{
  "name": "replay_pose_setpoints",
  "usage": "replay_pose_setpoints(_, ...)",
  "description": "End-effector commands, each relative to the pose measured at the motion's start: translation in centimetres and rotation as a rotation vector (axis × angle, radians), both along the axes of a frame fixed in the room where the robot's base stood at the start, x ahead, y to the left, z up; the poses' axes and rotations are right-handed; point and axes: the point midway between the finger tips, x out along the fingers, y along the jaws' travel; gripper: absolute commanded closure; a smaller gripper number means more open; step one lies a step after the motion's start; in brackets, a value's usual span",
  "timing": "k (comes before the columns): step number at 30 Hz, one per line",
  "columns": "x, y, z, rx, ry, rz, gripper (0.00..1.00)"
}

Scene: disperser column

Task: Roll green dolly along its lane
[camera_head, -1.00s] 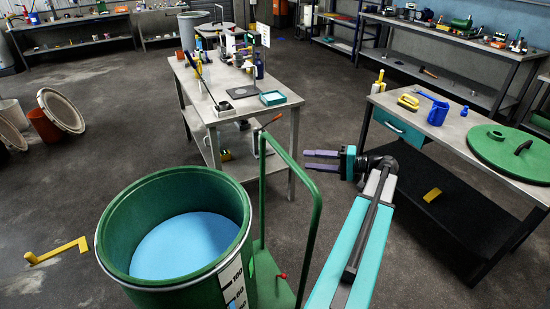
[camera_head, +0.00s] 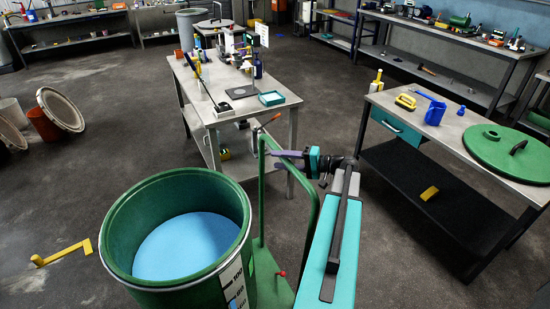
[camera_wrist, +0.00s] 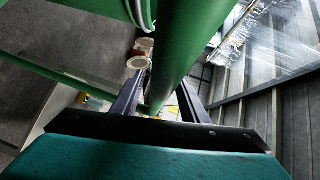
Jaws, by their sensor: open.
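The green dolly (camera_head: 270,272) stands on the floor at the bottom middle of the head view. Its upright green handle frame (camera_head: 312,232) rises on its right side. In the wrist view, the two dark fingers of my gripper (camera_wrist: 160,98) lie apart on either side of a green handle bar (camera_wrist: 178,55). I cannot tell whether either finger touches it.
A workbench (camera_head: 225,110) with tools stands just beyond the handle. A yellow angled piece (camera_head: 62,253) lies on the floor left of the drum. The floor between the benches is clear.

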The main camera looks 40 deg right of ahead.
Motion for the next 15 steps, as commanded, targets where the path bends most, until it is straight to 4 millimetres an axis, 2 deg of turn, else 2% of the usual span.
replay_pose_setpoints(6, 1.7, 0.8, -0.2, 0.0, 0.0, 0.001, 0.6)
replay_pose_setpoints(15, 2.0, 1.0, -0.3, 0.0, 0.0, 0.0, 0.6)
